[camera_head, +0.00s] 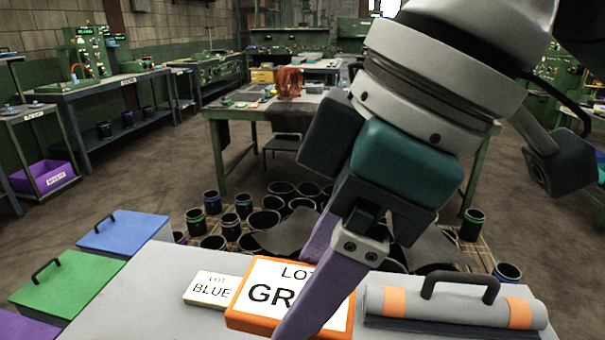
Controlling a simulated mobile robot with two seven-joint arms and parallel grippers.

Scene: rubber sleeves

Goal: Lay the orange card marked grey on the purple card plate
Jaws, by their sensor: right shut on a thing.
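The orange card (264,322) has a white face with black print reading "LOT" and "GR"; the rest of the word is hidden by a finger. It is at the bottom middle of the head view. My right gripper (317,272), with purple fingers, comes down from the upper right and is shut on the card, one finger crossing its printed face. I cannot tell whether the card touches the grey table. I cannot make out a purple card plate for certain; a purple surface (22,327) is cut off at the lower left corner. My left gripper is not in view.
A white "LOT BLUE" card (212,289) lies left of the orange card on the grey table (150,300). A grey roll with orange bands and a handle (450,305) lies right. Green (67,287) and blue (125,232) handled lids are left. Several black sleeves stand beyond.

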